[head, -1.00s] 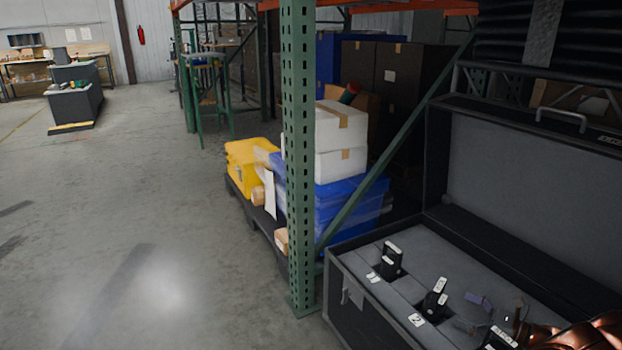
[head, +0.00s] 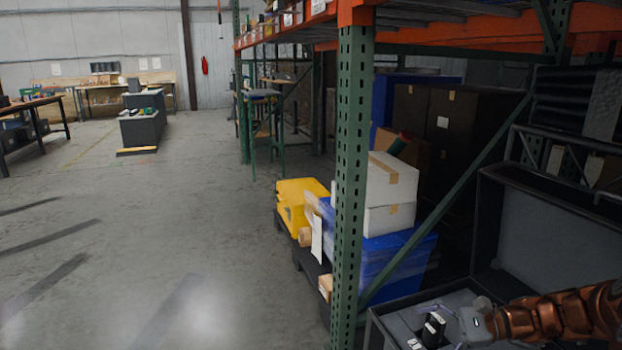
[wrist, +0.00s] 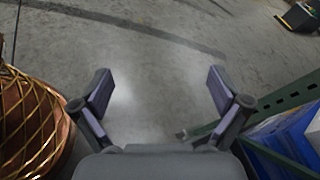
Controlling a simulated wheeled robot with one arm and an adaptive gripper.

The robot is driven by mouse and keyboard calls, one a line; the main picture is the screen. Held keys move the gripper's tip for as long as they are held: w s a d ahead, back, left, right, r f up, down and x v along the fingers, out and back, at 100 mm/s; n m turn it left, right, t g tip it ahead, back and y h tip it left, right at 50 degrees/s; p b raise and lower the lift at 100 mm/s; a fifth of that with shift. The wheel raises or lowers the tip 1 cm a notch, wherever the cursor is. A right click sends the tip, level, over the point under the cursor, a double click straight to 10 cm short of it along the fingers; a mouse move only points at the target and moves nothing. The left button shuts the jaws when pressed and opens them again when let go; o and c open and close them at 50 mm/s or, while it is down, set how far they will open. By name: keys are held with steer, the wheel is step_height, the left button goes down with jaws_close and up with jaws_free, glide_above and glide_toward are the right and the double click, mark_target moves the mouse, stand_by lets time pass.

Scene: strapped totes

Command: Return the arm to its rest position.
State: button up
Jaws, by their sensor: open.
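My gripper (head: 465,312) is at the lower right of the head view, at the end of my copper arm. It appears in front of the open black case (head: 374,325). Nothing is held. A black device (head: 433,329) with a white label stands in the case's grey foam, just left of my gripper in the picture. The case's raised lid (head: 545,235) is behind my arm. Part of the case is cut off below.
A green rack upright (head: 350,190) stands left of the case. Behind it are a yellow tote (head: 298,200), white boxes (head: 390,182) and a blue wrapped load (head: 400,258). In the wrist view a green beam (wrist: 285,103) is close at right. Open floor (head: 150,230) is at left.

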steer(key=s+a+r+n+g+h+p, duration=0.6)
steer(key=s+a+r+n+p, duration=0.2)
steer(key=s+a+r+p, duration=0.5)
steer(key=s+d+r+n+h+p, duration=0.3)
steer(key=s+r+h+p, duration=0.1)
steer(key=s, duration=0.5)
steer(key=s+d+r+n+t+h+p, duration=0.1)
steer(key=s+d+r+n+h+p, duration=0.3)
steer(key=s+r, duration=0.5)
steer(key=shift+r+n+t+h+p, duration=0.15)
steer(key=shift+n+t+h+p, duration=0.15)
steer(key=shift+p, duration=0.85)
